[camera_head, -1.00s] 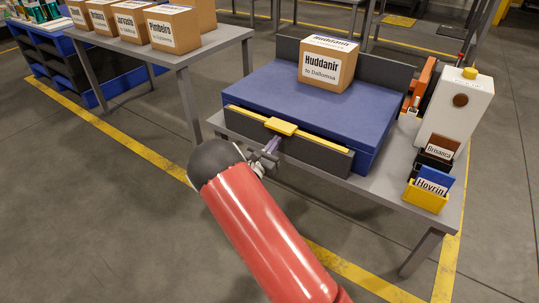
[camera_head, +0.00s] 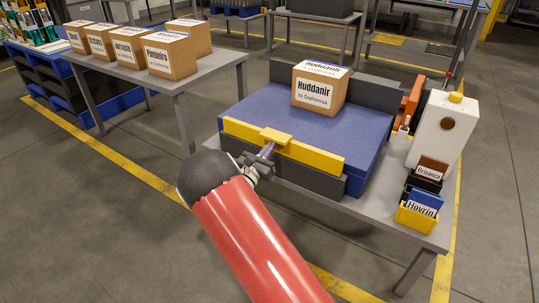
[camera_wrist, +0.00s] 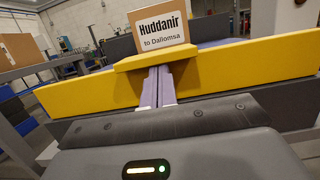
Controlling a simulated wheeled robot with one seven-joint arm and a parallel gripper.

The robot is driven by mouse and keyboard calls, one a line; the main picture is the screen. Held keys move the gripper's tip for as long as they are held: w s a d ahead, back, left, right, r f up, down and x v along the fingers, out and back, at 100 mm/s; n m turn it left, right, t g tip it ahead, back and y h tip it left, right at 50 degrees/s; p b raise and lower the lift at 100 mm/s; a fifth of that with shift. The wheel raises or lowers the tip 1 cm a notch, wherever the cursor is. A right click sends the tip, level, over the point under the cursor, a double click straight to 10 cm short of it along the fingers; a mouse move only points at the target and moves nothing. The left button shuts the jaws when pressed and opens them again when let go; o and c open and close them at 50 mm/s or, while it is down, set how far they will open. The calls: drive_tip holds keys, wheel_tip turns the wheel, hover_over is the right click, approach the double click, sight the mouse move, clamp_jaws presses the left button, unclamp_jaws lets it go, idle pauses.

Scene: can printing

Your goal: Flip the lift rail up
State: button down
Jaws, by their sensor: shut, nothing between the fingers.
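The lift rail (camera_head: 314,158) is a yellow bar along the front edge of the blue platform (camera_head: 335,118). It stands raised above the dark front panel (camera_head: 300,174). A yellow tab (camera_head: 275,139) sticks out from its upper middle. My gripper (camera_head: 266,152) is shut with nothing between its fingers. Its fingertips are at the underside of the tab, seemingly touching it. In the wrist view the purple-grey fingers (camera_wrist: 158,86) reach up to the tab (camera_wrist: 155,60), in front of the yellow rail (camera_wrist: 240,65). The tab hides the very fingertips.
A box labelled Huddanir (camera_head: 319,88) sits on the platform. A white dispenser (camera_head: 443,125) and card holders (camera_head: 416,216) stand at the right of the grey table (camera_head: 380,208). Another table at the left holds several boxes (camera_head: 170,54). Open floor lies in front.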

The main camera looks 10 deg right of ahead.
drive_tip(key=shift+r, duration=0.65)
drive_tip(key=s+a+f+b, duration=0.3)
drive_tip(key=s+a+f, duration=0.3)
drive_tip(key=s, duration=0.1)
drive_tip(key=shift+a+f, duration=0.35)
drive_tip(key=shift+f, duration=0.05)
